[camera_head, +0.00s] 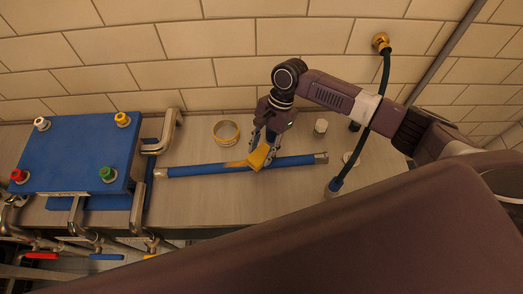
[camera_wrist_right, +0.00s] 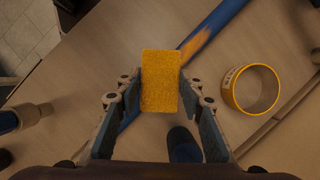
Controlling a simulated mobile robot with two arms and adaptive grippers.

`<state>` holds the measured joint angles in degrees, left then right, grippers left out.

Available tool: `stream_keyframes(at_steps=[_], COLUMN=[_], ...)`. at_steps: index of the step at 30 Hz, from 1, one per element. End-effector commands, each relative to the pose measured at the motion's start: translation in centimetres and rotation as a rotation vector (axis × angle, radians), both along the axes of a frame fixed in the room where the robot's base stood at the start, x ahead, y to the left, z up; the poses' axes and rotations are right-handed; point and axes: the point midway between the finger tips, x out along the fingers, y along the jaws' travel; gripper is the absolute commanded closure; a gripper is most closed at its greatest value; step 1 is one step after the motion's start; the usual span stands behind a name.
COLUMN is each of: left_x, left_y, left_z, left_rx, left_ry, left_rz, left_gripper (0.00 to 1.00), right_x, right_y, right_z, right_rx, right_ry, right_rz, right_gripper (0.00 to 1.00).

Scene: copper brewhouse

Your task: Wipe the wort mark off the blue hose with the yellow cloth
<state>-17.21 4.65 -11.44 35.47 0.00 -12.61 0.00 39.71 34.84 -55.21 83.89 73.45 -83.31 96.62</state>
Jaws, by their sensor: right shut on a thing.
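The blue hose (camera_head: 200,169) lies across the grey worktop with metal ends, and it also shows in the right wrist view (camera_wrist_right: 218,24). A brownish-orange wort mark (camera_head: 235,164) is on the hose just left of the cloth; in the right wrist view the mark (camera_wrist_right: 196,45) lies beyond the cloth's upper right corner. My right gripper (camera_head: 262,150) is shut on the yellow cloth (camera_head: 259,157), which looks like a thick pad in the right wrist view (camera_wrist_right: 160,82). The cloth is over the hose beside the mark; I cannot tell whether it touches. My left gripper is not in view.
A yellow-rimmed ring or cup (camera_head: 226,132) stands behind the hose. A blue plate heat exchanger (camera_head: 78,153) with metal pipes is at the left. A small capped jar (camera_head: 320,127) and a dark hanging hose (camera_head: 372,120) are to the right. The tiled wall closes the back.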

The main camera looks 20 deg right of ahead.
Motion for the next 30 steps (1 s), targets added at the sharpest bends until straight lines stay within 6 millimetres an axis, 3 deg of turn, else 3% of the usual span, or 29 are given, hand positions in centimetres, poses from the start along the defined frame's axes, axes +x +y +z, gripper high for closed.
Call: stream_keyframes(at_steps=[30], left_x=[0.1], left_y=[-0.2], left_z=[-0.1], left_rx=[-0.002], left_ry=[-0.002], left_rz=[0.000], left_gripper=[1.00], right_x=[0.0], right_y=[0.0], right_z=[-1.0], right_rx=[0.001], right_ry=[0.001], right_rz=[-0.002], right_gripper=[1.00])
